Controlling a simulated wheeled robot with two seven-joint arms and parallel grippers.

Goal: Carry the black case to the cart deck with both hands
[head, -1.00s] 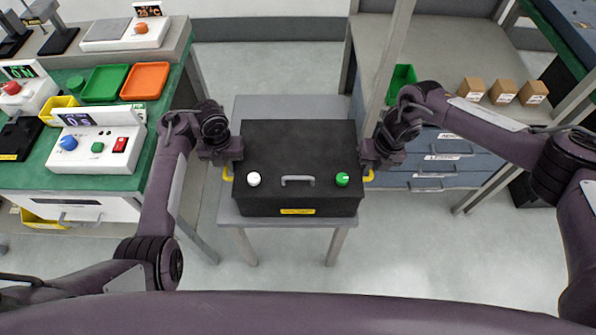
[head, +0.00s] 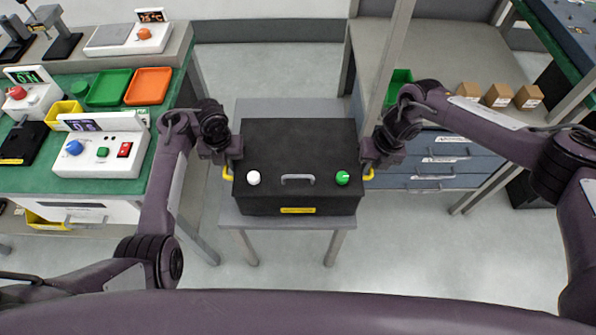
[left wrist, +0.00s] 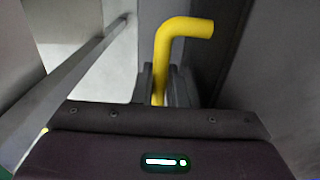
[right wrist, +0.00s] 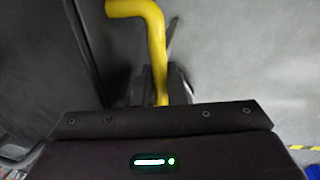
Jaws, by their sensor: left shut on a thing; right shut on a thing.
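The black case (head: 297,150) is between my two grippers in the head view, over the near part of a small grey table. It has a grey top handle, a white knob, a green knob and a yellow label. My left gripper (head: 230,168) is shut on the yellow handle (left wrist: 165,60) at the case's left side. My right gripper (head: 370,168) is shut on the yellow handle (right wrist: 152,45) at its right side. The case looks level. I cannot tell whether its underside touches the table top.
The small grey table (head: 290,108) has bare top behind the case. A green-topped bench (head: 115,180) with instruments and trays stands at left. A grey shelf unit with drawers (head: 445,150) and small cardboard boxes (head: 498,95) stands at right, with an upright post near my right arm.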

